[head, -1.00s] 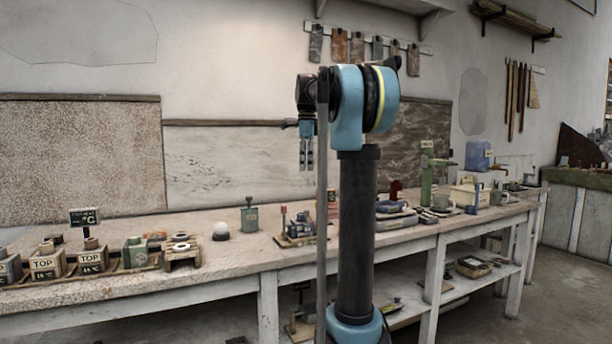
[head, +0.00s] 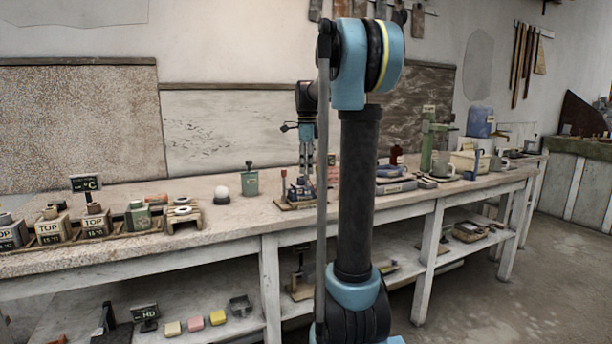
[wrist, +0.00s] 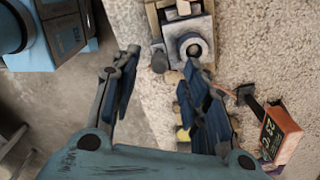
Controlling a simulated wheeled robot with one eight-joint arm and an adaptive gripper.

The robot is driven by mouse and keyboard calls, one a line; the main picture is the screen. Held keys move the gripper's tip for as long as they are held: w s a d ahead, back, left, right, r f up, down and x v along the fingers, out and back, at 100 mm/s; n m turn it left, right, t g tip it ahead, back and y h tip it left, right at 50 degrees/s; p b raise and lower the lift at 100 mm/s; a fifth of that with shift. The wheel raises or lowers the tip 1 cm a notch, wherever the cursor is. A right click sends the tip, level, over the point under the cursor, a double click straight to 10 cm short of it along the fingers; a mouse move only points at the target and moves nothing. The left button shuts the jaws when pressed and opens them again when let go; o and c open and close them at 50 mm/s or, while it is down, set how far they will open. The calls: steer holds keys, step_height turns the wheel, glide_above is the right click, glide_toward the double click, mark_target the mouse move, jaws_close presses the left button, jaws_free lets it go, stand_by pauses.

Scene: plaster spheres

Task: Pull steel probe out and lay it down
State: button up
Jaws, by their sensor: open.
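Below the fingers in that view is a device with a pale round ring (wrist: 192,46) on a wooden base. I cannot make out the steel probe for certain in either view. A row of labelled blocks (head: 50,229), with a °C display (head: 85,183) above them, sits at the bench's left end.
An orange-red box (wrist: 281,134) lies right of the fingers in the wrist view. Blue-grey items (head: 395,185) lie to the right.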

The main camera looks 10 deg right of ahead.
steer(key=shift+f, duration=1.5)
steer(key=shift+c, duration=0.6)
jaws_close()
steer(key=shift+r, duration=0.15)
steer(key=shift+r, duration=2.7)
steer(key=shift+s, duration=0.15)
